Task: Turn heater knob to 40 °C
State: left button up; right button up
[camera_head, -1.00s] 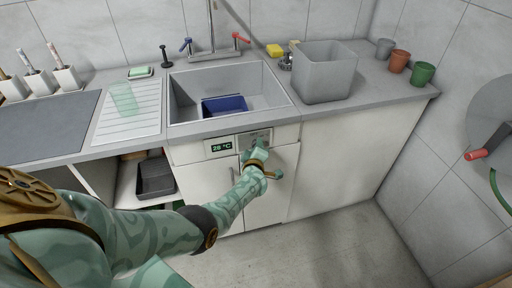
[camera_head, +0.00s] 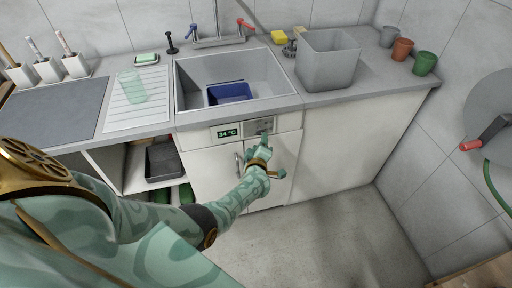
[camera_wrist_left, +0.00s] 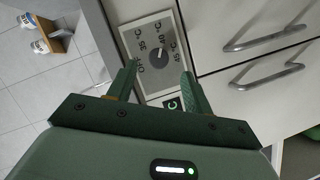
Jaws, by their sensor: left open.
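The heater panel (camera_head: 257,127) is on the front of the sink cabinet, with a display (camera_head: 227,133) beside it reading 34 °C. In the left wrist view the dial plate (camera_wrist_left: 176,78) shows temperature marks, including 35, 40 and 45. The small dark knob (camera_wrist_left: 152,48) sits on this plate. My left gripper (camera_head: 265,140) is at the panel and covers part of it in the head view. In the wrist view its fingers (camera_wrist_left: 158,71) are open and apart, with the knob beyond the gap between them. My right gripper is not in view.
Cabinet door handles (camera_wrist_left: 268,76) are beside the panel. Above are the sink (camera_head: 285,101) with a blue tub (camera_head: 230,93) and a grey bin (camera_head: 327,62) on the counter. An open shelf holds a dark tray (camera_head: 163,160). The floor in front is clear.

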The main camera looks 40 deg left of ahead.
pick_arm(q)
jog(key=p+v, duration=0.4)
jog(key=v, duration=0.6)
jog(key=shift+p, duration=0.4)
jog(key=shift+s, duration=0.1)
